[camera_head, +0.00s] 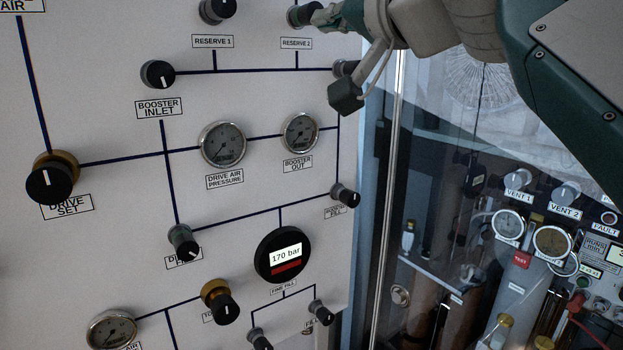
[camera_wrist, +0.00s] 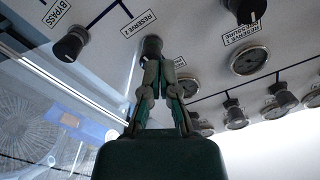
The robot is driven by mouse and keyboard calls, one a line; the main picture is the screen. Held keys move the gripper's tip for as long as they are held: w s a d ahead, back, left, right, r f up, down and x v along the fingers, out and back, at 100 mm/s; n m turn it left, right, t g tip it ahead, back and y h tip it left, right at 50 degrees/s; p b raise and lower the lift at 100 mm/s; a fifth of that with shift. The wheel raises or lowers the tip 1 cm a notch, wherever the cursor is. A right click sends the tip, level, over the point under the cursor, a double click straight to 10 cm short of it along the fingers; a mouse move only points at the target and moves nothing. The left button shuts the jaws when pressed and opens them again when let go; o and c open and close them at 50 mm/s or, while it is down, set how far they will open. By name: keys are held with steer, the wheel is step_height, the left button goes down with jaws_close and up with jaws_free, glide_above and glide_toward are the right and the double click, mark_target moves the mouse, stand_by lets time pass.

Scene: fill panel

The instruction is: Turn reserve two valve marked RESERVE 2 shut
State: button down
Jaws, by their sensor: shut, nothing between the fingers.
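The RESERVE 2 valve knob (camera_head: 296,17) is at the top of the panel in the head view, above its white label (camera_head: 296,43). It is small and dark, and my gripper partly covers it. My gripper (camera_head: 316,14) comes in from the right with its fingertips at the knob. In the wrist view the knob (camera_wrist: 152,45) lies just beyond my gripper (camera_wrist: 160,64), whose fingertips are together with nothing between them. I cannot tell whether they touch the knob. Its pointer mark is not readable in either view.
The RESERVE 1 knob (camera_head: 216,10) is to the left, and the BOOSTER INLET knob (camera_head: 158,74) is lower left. Another knob (camera_head: 345,67) sits at the panel's right edge, close under my arm. Glass and a second panel with gauges (camera_head: 508,224) are at right.

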mark_target(308, 19)
steer(key=shift+s+d, duration=0.2)
steer(key=shift+s, duration=0.15)
steer(key=shift+w+a+f, duration=0.2)
steer(key=shift+w+a, duration=0.05)
steer(key=shift+w, duration=0.8)
steer(key=shift+w+a+f, duration=0.2)
steer(key=shift+w+a, duration=0.1)
steer(key=shift+w, duration=0.8)
steer(key=shift+w+a+f, duration=0.2)
steer(key=shift+w+a, duration=0.05)
steer(key=shift+w, duration=0.8)
steer(key=shift+r, duration=0.4)
steer(key=shift+s+a+r, duration=0.25)
steer(key=shift+s+a, duration=0.1)
steer(key=shift+a, duration=0.05)
steer(key=shift+s+a+r, duration=0.2)
steer(key=shift+a+r, duration=0.05)
steer(key=shift+r, duration=0.1)
